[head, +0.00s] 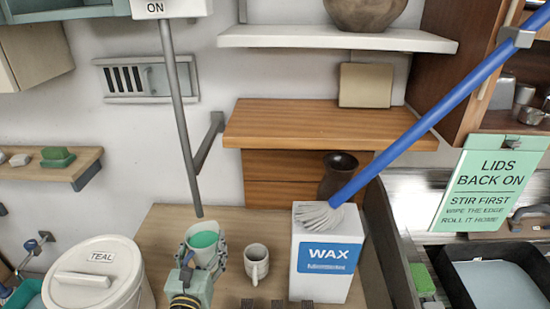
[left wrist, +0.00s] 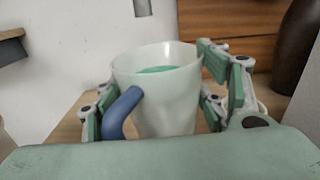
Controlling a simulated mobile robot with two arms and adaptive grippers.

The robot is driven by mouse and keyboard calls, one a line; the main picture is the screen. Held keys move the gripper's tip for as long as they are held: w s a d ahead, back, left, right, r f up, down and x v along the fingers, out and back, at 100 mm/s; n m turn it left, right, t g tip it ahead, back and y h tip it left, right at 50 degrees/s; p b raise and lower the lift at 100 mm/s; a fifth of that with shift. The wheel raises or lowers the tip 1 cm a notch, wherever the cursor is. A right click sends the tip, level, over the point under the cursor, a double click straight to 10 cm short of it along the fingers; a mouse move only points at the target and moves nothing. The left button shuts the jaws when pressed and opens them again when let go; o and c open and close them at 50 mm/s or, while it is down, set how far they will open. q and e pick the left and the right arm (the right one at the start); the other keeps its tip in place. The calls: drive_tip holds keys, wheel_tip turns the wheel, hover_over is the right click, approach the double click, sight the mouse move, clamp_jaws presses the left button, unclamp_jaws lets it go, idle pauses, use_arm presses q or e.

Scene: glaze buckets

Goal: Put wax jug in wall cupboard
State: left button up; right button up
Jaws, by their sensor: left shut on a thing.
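A pale, translucent jug (head: 205,256) with green contents and a blue handle stands upright in my left gripper (head: 203,262). My left gripper is shut around it, with fingers on both sides in the left wrist view, where the jug (left wrist: 165,105) fills the middle. No label shows on it, and its base is hidden, so I cannot tell whether it touches the bench. A pale green wall cupboard (head: 65,12) is partly in view at the top left, with a cream panel (head: 35,50) below it. My right gripper is not in view.
A grey pole (head: 178,110) hangs above the jug. A blue-handled mop (head: 430,110) slants across the right. A wooden cupboard (head: 455,75) holds metal cups.

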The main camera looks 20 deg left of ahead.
use_arm(q)
drive_tip(key=shift+r, duration=0.15)
drive_tip(key=s+d+f+m+h+b, duration=0.1)
drive_tip(key=s+d+h+b, duration=0.3)
drive_tip(key=s+d+b, duration=0.6)
drive_tip(key=s+d+m, duration=0.1)
drive_tip(key=s+d, duration=0.2)
drive_tip(key=s, duration=0.2)
drive_tip(key=shift+d+f+m, duration=0.15)
drive_tip(key=shift+d+m, duration=0.05)
drive_tip(key=shift+m, duration=0.1)
drive_tip(key=shift+s, duration=0.1)
